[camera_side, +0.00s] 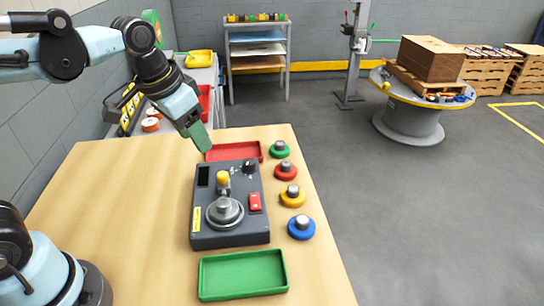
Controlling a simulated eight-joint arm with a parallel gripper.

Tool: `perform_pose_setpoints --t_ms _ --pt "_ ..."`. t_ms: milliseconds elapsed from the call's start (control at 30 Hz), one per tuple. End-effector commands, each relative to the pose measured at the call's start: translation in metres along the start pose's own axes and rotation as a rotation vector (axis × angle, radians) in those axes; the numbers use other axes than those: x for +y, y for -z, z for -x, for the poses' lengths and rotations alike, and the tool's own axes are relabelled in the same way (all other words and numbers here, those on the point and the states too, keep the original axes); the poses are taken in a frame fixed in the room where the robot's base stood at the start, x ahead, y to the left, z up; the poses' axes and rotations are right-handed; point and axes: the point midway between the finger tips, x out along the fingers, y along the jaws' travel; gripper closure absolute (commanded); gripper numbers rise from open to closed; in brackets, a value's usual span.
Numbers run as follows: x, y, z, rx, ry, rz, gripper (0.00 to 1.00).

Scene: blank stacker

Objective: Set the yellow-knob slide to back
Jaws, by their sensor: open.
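The yellow-knob slide (223,177) is on the dark grey control box (230,238), toward its far left part. Its yellow knob stands up from the panel. The slot under it is too small to make out clearly. My gripper (204,147) is above and beyond the far left corner of the box, tilted downward. It is apart from the yellow knob and holds nothing that I can see. The gap between its fingers is hard to see from this side.
On the box are a round grey dial (224,211), a red switch (255,201) and a small black knob (249,167). A red tray (234,151) lies behind it, a green tray (242,274) in front. Several coloured round pieces line the right.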

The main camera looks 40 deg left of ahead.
Motion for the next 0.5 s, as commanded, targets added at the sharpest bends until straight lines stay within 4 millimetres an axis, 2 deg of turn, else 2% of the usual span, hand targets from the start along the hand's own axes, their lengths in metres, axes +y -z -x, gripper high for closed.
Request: perform_pose_setpoints --t_ms 33,200,500 --pt "0.003 0.011 0.003 -0.049 -0.009 -0.028 0.47" --pt "0.012 0.032 0.007 -0.199 -0.034 -0.104 0.47" --pt "0.019 0.045 0.007 -0.315 -0.056 -0.163 0.47"
